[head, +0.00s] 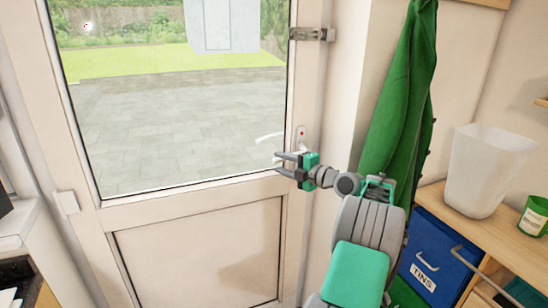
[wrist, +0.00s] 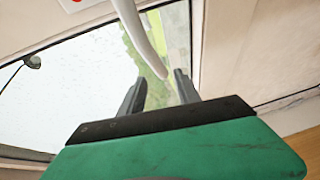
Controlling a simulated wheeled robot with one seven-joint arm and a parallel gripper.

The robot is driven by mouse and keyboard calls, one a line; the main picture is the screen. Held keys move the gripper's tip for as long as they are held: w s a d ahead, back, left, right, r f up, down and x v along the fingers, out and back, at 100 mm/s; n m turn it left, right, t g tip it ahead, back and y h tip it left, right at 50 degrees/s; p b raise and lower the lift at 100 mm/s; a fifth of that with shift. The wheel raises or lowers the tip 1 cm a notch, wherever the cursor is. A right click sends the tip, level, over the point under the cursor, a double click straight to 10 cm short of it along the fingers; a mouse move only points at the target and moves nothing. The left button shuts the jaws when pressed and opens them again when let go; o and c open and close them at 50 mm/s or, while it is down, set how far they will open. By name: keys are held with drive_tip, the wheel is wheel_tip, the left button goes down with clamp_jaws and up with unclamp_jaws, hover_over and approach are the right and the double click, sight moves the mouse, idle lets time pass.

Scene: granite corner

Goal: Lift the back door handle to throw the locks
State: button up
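The back door (head: 190,200) is a white door with a large glass pane above a solid panel, and it looks closed. Its white lever handle (head: 269,138) points left from a plate (head: 301,134) with a red mark on the door's right side. My gripper (head: 279,163) is open, just below the lever, with its fingers pointing left. In the wrist view the lever (wrist: 138,35) comes down from the top edge, and its tip ends near the gap between the two spread fingers (wrist: 160,80). I cannot tell whether they touch; nothing is clearly gripped.
A green coat (head: 400,95) hangs on the wall right of the door. A wooden shelf unit at the right holds a white bin (head: 483,170), a green tin (head: 533,214) and a blue TINS box (head: 430,262). A metal fitting (head: 312,34) sits high on the frame.

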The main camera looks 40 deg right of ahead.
drive_tip(key=s+d+r+n+t, duration=0.1)
drive_tip(key=s+d, duration=0.2)
drive_tip(key=d, duration=0.1)
drive_tip(key=w+p, duration=0.2)
drive_tip(key=w, duration=0.5)
drive_tip(key=shift+w+a+r+h, duration=0.15)
drive_tip(key=shift+w+a+h, duration=0.1)
drive_tip(key=shift+a+h, duration=0.05)
drive_tip(key=shift+c, duration=0.5)
clamp_jaws()
drive_tip(key=shift+r, duration=0.1)
